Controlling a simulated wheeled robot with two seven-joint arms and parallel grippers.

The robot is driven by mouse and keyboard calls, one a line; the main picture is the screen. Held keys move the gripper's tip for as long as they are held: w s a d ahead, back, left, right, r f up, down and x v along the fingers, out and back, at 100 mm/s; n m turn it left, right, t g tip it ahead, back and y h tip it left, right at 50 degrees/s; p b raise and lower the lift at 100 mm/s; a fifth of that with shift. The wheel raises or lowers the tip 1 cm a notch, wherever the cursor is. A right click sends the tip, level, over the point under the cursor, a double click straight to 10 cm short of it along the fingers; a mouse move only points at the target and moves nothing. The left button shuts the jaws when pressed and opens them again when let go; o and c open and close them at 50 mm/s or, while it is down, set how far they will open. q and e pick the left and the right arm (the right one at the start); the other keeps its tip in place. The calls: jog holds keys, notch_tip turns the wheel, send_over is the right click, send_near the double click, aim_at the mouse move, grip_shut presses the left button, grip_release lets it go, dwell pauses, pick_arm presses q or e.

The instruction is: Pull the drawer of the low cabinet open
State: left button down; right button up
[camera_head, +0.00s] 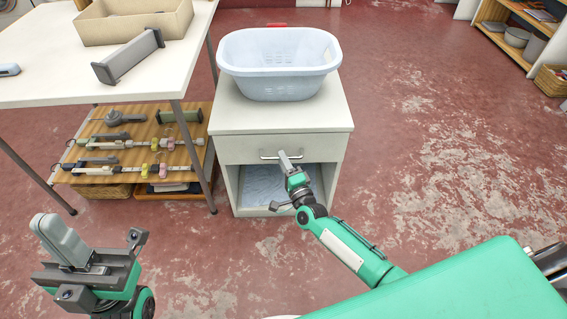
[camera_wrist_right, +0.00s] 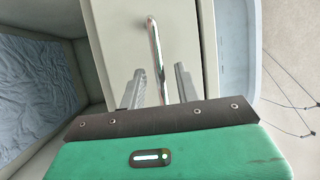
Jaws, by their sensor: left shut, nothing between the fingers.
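The low cabinet (camera_head: 227,118) is off-white, with a drawer (camera_head: 240,147) above an open compartment. The drawer front looks flush with the cabinet. A metal bar handle (camera_head: 267,157) runs across it and also shows in the right wrist view (camera_wrist_right: 156,50). My right gripper (camera_head: 289,160) is at the handle; in the right wrist view its two fingers (camera_wrist_right: 159,88) are apart, one on each side of the bar, with visible gaps. My left gripper (camera_head: 62,240) is shut and empty, at the lower left, well away from the cabinet.
A pale blue laundry basket (camera_head: 280,85) stands on the cabinet top. Folded cloth (camera_head: 262,188) lies in the lower compartment. A white table (camera_head: 45,88) with a wooden lower shelf (camera_head: 120,160) stands close on the left. The red floor to the right is clear.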

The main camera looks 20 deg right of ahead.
jog(key=shift+w, duration=0.15)
jog(key=shift+c, duration=0.2)
grip_shut()
